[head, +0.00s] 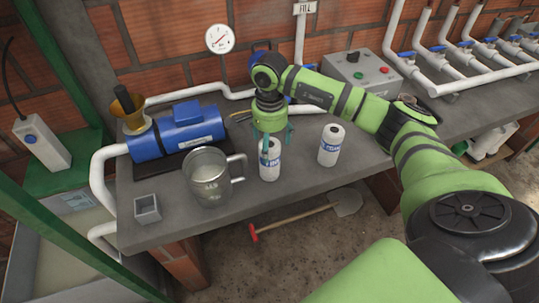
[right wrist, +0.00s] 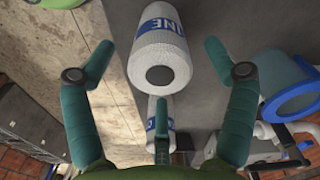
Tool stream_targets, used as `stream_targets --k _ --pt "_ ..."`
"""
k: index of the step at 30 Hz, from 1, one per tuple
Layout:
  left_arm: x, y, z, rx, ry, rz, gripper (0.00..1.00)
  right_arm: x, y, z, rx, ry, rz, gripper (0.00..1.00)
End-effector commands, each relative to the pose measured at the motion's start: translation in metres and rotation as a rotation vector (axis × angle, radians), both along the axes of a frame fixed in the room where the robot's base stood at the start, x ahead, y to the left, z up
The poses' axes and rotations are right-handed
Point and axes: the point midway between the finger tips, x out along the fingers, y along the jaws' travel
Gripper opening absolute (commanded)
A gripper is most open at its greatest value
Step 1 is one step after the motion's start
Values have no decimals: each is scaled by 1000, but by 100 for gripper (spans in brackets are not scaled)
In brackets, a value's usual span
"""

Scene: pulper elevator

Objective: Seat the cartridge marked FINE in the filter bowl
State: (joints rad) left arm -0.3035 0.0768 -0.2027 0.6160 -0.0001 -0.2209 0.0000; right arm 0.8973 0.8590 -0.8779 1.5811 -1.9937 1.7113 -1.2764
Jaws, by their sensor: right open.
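A white cartridge (head: 270,165) with a blue label stands on the bench. In the right wrist view the near cartridge (right wrist: 160,45) shows letters ending in NE and a dark hole in its end. A second white cartridge (head: 331,146) stands to its right; its label is too small to read surely. My right gripper (head: 275,142) is open, pointing down above and just behind the left cartridge. In the wrist view its fingers stand apart on either side of that cartridge, holding nothing. A blue-rimmed round vessel (right wrist: 290,88), perhaps the filter bowl, is mostly hidden behind my arm in the head view. My left gripper is out of view.
A steel jug (head: 208,178) stands left of the cartridges, with a small grey square box (head: 147,208) near the front edge. A blue pump (head: 178,135) is behind it. A grey control box (head: 358,72) and white pipes line the back. Bench front right is clear.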

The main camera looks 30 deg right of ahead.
Motion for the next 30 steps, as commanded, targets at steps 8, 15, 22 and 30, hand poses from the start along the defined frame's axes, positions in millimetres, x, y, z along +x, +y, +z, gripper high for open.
stream_targets --k 8,15,22,30 --pt "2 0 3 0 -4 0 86 0 0 -11 0 -1 0 86" --pt "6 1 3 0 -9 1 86 0 0 -11 1 -1 0 18" --pt "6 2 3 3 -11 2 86 0 0 -11 1 0 0 6" --pt "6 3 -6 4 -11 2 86 1 0 9 1 -7 1 6"
